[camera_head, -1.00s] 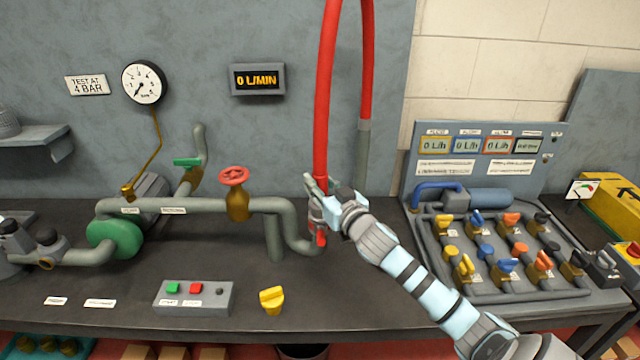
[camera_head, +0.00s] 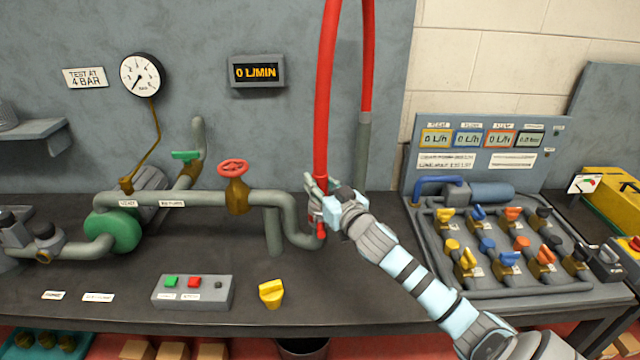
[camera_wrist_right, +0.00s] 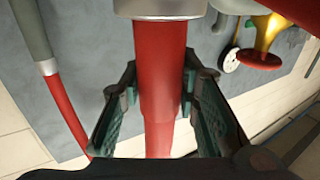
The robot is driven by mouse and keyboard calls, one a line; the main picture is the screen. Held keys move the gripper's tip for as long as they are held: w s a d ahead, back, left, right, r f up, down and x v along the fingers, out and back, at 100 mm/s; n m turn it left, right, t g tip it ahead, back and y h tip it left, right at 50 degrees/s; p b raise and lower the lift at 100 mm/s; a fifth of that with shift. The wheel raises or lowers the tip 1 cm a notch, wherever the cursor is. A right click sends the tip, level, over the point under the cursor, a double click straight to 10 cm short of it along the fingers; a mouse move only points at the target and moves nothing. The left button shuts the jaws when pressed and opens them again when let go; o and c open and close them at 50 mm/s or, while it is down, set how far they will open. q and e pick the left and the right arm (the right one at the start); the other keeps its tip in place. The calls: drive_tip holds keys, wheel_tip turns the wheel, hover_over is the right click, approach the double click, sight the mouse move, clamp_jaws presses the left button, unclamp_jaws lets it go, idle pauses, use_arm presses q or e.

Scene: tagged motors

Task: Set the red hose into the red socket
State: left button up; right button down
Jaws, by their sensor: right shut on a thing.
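The red hose (camera_head: 324,100) hangs down in front of the grey wall panel, and my right gripper (camera_head: 319,198) is shut around its lower part. In the right wrist view the hose (camera_wrist_right: 160,75) stands between the two fingers of the gripper (camera_wrist_right: 158,95), with a grey collar (camera_wrist_right: 162,8) at the picture's top edge. A small red piece (camera_head: 321,231) shows just below the gripper, by the end of the grey pipe (camera_head: 300,235). I cannot tell whether it is the hose tip or the red socket; the gripper hides the join. My left gripper is out of view.
A red handwheel valve (camera_head: 234,168) sits on the pipe left of the gripper. A valve board (camera_head: 500,290) stands at right. The bench between pipe and button box is clear.

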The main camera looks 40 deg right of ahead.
drive_tip(key=c, duration=1.2)
unclamp_jaws()
drive_tip(key=shift+o, duration=0.2)
drive_tip(key=shift+s, duration=0.1)
drive_tip(key=s+a, duration=0.2)
drive_tip(key=s, duration=0.9)
drive_tip(key=shift+s, duration=0.35)
drive_tip(key=shift+a, duration=0.1)
